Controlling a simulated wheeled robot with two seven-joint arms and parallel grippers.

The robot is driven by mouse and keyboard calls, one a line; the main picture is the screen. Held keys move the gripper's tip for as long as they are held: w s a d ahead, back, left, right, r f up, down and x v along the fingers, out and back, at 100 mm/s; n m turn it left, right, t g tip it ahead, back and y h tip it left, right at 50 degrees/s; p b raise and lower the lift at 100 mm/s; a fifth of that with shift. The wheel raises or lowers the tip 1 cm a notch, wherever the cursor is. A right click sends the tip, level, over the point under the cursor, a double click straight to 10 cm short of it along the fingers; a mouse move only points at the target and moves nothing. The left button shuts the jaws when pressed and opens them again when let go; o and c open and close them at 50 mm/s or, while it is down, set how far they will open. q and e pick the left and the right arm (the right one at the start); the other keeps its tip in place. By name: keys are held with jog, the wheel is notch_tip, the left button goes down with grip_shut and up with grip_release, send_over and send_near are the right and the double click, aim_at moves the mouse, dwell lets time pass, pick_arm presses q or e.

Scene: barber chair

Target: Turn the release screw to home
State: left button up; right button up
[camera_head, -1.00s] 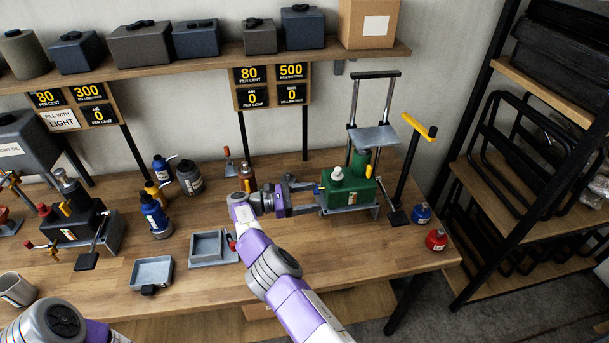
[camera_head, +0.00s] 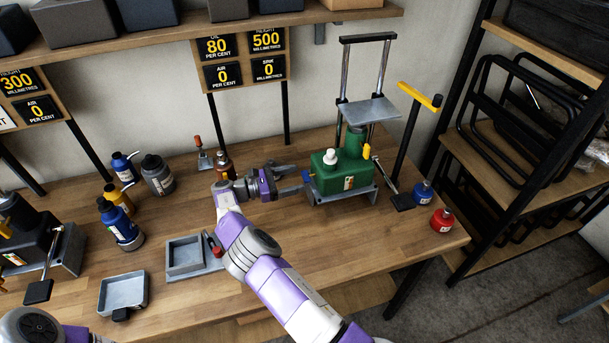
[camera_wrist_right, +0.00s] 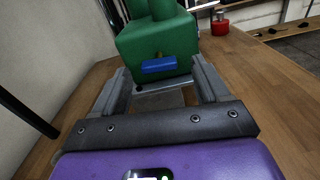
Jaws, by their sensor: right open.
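The green jack (camera_head: 328,180) stands on a grey base on the bench, with a grey platform (camera_head: 369,110) above it. A small blue bar (camera_wrist_right: 159,65), which looks like the release screw, sticks out of the jack's near face in the right wrist view. It shows as a small blue spot in the head view (camera_head: 306,176). It lies roughly crosswise in the wrist view. My right gripper (camera_head: 298,179) is open, its fingers pointing at the jack's left side. In the wrist view the fingers lie on either side of the blue bar, with a gap to it. My left gripper is out of view.
A black pedal (camera_head: 402,202), a blue bottle (camera_head: 422,192) and a red bottle (camera_head: 442,220) are right of the jack. A brown bottle (camera_head: 224,165) is behind my right wrist. Grey trays (camera_head: 122,292) lie at the front left. Signs (camera_head: 242,60) hang above.

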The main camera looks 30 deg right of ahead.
aim_at(305, 176)
jog(key=shift+x, duration=2.15)
jog(key=shift+w+f, duration=0.1)
jog(key=shift+w, duration=0.05)
jog(key=c, duration=1.1)
jog(key=shift+o, duration=0.2)
jog(key=shift+f+m+b, duration=0.15)
jog(key=shift+m+b, duration=1.3)
jog(key=shift+m, duration=0.15)
jog(key=m+b, duration=0.3)
jog(key=m, duration=0.1)
jog(key=shift+a+m, duration=0.1)
jog(key=shift+m, duration=0.2)
jog(key=m+b, duration=0.3)
jog(key=m, duration=0.1)
jog(key=shift+f+m, duration=0.1)
jog(key=shift+m, duration=0.2)
jog(key=shift+m+b, duration=1.7)
jog(key=shift+m, duration=0.5)
